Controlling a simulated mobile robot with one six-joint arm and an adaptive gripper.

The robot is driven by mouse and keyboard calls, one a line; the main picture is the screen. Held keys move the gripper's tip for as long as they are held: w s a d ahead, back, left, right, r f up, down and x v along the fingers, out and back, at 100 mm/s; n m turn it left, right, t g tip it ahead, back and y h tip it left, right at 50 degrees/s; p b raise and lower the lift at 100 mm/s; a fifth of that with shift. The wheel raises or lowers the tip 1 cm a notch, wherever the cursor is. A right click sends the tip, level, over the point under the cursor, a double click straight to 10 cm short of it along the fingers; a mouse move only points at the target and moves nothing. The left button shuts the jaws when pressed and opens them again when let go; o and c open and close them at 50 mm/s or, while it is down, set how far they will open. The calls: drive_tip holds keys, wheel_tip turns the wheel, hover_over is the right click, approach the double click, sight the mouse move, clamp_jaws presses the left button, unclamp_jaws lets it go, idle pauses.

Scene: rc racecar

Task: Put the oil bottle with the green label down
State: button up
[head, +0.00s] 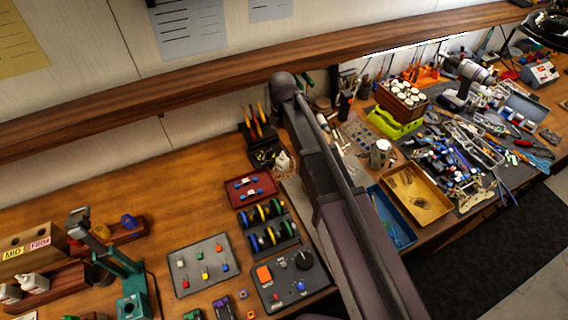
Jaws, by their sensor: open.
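I cannot make out a green label on any bottle. A small white bottle (282,161) stands close to the left side of my arm, near the black tool holder; its label cannot be read. Two more white bottles stand in a wooden rack at the far left, one (34,283) beside the other (9,293), and no label colour is clear on them. My arm crosses the middle of the view from the bottom right up to the shelf. My gripper is not visible, and I see nothing held.
On the wooden bench (190,208) are a grey board with coloured pieces (200,285), a red tray (236,190), a control box (270,290) and a green press (130,285). Tools crowd the right side around a yellow tray (418,210). Bare wood lies at left centre.

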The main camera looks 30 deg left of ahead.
sight(282, 159)
drive_tip(key=shift+f, duration=0.15)
wheel_tip(282, 159, down, 8)
drive_tip(key=b, duration=0.8)
drive_tip(key=shift+s+f+b, duration=0.1)
drive_tip(key=shift+f+b, duration=0.1)
drive_tip(key=shift+b, duration=0.1)
drive_tip(key=shift+f, duration=0.1)
drive_tip(key=shift+s+f+b, duration=0.1)
drive_tip(key=shift+f+b, duration=2.35)
drive_tip(key=shift+b, duration=0.15)
clamp_jaws()
drive_tip(key=shift+r, duration=0.2)
wheel_tip(282, 159, up, 10)
drive_tip(key=p, duration=1)
drive_tip(key=shift+f, duration=0.2)
